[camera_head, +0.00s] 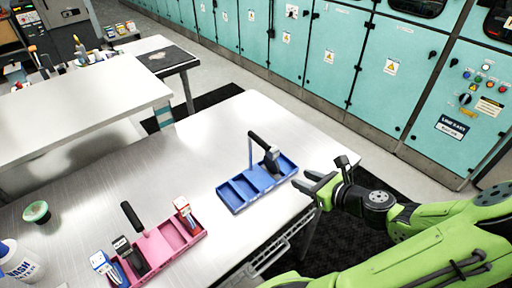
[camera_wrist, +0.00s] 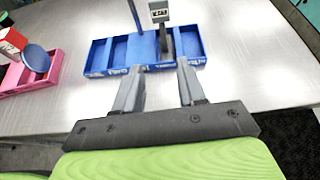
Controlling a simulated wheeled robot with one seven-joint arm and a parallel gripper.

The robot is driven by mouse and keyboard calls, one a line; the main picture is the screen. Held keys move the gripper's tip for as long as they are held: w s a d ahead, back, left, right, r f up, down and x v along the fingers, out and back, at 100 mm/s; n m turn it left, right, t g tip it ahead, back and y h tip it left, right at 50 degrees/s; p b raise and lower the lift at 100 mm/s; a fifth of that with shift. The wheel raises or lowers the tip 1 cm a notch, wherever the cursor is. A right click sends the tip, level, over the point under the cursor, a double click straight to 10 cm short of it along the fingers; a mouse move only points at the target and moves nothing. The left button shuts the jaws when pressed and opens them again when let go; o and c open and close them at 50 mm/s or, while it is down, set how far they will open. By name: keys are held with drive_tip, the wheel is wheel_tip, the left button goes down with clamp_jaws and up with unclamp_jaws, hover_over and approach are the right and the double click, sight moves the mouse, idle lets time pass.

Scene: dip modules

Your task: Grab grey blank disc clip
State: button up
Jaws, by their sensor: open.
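A grey clip (camera_head: 271,160) stands upright in a compartment toward the right end of the blue tray (camera_head: 236,205). In the wrist view the grey clip (camera_wrist: 165,40) is a thin dark grey upright piece with a light head bearing dark marks, too small to read surely. It stands beyond my fingertips, inside the blue tray (camera_wrist: 157,67). My gripper (camera_head: 304,183) is open and empty, just right of the tray, apart from the clip. In the wrist view my gripper (camera_wrist: 160,71) has its fingers spread at the tray's near wall.
The blue tray has a tall handle (camera_head: 250,150). A pink tray (camera_head: 155,245) holds a red-and-white piece (camera_head: 184,212) and other pieces.

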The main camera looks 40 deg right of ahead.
sight(264, 159)
drive_tip(key=shift+m, duration=0.3)
drive_tip(key=b+x, duration=0.1)
drive_tip(key=x, duration=0.4)
drive_tip(key=b+x, duration=0.2)
drive_tip(key=x, duration=0.3)
drive_tip(key=b+x, duration=0.1)
drive_tip(key=x, duration=0.4)
drive_tip(key=shift+w+d+r, duration=0.25)
drive_tip(key=shift+w+d, duration=0.15)
drive_tip(key=shift+w, duration=0.05)
drive_tip(key=shift+s+r, duration=0.1)
drive_tip(key=shift+s, duration=0.05)
clamp_jaws()
